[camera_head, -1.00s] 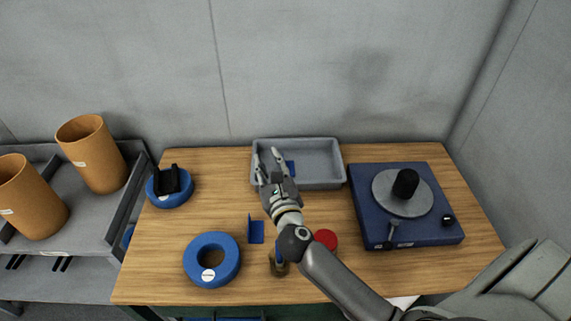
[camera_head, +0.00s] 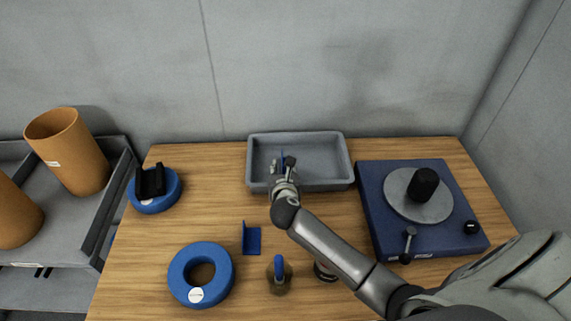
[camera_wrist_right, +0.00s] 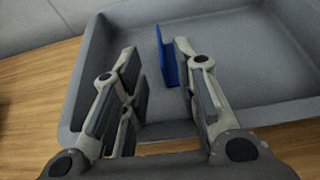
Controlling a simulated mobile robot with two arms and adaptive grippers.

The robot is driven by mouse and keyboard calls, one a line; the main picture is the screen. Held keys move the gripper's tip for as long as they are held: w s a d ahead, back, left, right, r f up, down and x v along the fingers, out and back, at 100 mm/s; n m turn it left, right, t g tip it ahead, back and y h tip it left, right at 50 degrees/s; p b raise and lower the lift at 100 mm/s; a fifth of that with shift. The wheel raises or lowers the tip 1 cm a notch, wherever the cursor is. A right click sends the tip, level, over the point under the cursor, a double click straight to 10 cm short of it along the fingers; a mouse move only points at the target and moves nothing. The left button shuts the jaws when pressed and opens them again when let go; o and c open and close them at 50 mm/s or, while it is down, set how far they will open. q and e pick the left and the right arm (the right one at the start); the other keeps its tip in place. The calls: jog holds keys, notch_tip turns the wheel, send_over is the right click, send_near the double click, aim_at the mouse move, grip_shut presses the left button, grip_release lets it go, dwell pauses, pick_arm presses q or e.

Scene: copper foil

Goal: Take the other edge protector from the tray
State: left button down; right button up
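A blue edge protector (camera_head: 282,160) is in the grey tray (camera_head: 325,165) at the back of the table, partly hidden by my gripper in the head view. In the right wrist view the edge protector (camera_wrist_right: 167,57) stands as an upright blue plate between my fingers, closer to the right finger. My right gripper (camera_head: 281,163) is over the tray's left part with its fingers apart; it shows open in the wrist view (camera_wrist_right: 155,65). Another blue edge protector (camera_head: 251,240) lies on the table in front of the tray. My left gripper is not seen.
A blue ring (camera_head: 180,275) and a bottle with a blue cap (camera_head: 279,280) are near the front. A second blue ring (camera_head: 155,204) carries a black holder (camera_head: 150,182). A navy turntable unit (camera_head: 385,225) stands right. A grey rack with orange cylinders (camera_head: 68,150) is left.

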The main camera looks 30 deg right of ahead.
jog(key=shift+w+d+f, duration=0.15)
jog(key=shift+w+d, duration=0.05)
jog(key=shift+w, duration=0.35)
jog(key=x, duration=0.3)
jog(key=shift+w+d+f, duration=0.1)
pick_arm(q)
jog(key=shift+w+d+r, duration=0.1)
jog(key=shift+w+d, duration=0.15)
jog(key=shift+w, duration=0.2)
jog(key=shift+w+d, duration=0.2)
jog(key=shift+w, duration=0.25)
pick_arm(e)
jog(key=shift+w+d+f, duration=0.2)
jog(key=shift+w, duration=0.25)
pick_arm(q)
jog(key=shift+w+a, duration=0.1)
pick_arm(e)
grip_shut()
